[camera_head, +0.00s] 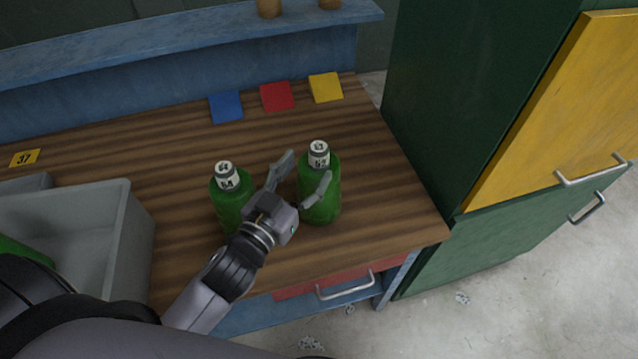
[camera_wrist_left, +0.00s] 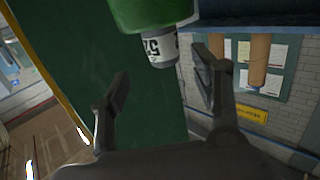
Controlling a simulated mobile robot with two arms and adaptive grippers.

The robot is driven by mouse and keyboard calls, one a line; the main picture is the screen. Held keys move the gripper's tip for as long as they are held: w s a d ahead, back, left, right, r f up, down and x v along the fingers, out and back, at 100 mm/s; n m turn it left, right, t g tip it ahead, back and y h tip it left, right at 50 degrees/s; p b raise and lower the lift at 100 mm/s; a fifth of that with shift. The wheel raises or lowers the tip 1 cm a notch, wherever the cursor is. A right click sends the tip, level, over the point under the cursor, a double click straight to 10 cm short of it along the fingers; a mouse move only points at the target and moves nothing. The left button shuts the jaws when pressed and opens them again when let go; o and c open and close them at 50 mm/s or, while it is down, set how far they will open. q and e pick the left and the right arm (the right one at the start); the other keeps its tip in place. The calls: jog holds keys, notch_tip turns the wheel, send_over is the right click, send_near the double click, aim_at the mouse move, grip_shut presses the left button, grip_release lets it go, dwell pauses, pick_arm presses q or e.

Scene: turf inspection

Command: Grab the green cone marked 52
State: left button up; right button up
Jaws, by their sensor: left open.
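The thing marked 52 looks like a green bottle (camera_head: 325,207) with a pale label on its neck, not a cone. It stands upright near the table's right end. In the left wrist view its neck (camera_wrist_left: 160,48) shows the label upside down, at the top between the fingertips. My left gripper (camera_head: 308,165) is open, one finger at the bottle's left and the other across its front. I cannot tell whether either finger touches it. A second green bottle (camera_head: 231,203) stands to the left, its label perhaps 54, close beside my gripper's wrist. My right gripper is not in view.
A grey bin (camera_head: 128,235) stands at the left of the wooden table (camera_head: 390,205). Blue (camera_head: 227,107), red (camera_head: 277,96) and yellow (camera_head: 326,87) squares lie at the back. A green cabinet (camera_head: 450,110) with a yellow door (camera_head: 560,105) stands right.

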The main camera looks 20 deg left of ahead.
aim_at(314, 155)
pick_arm(q)
jog(key=shift+w+d, duration=0.1)
jog(key=shift+w, duration=0.7)
jog(key=p+x, duration=0.1)
jog(key=x, duration=0.1)
jog(key=p+x, duration=0.1)
jog(key=x, duration=0.2)
jog(key=shift+a+r, duration=0.15)
jog(key=shift+a, duration=0.1)
jog(key=shift+w, duration=0.2)
jog(key=shift+c, duration=0.4)
jog(key=c, duration=1.2)
grip_shut()
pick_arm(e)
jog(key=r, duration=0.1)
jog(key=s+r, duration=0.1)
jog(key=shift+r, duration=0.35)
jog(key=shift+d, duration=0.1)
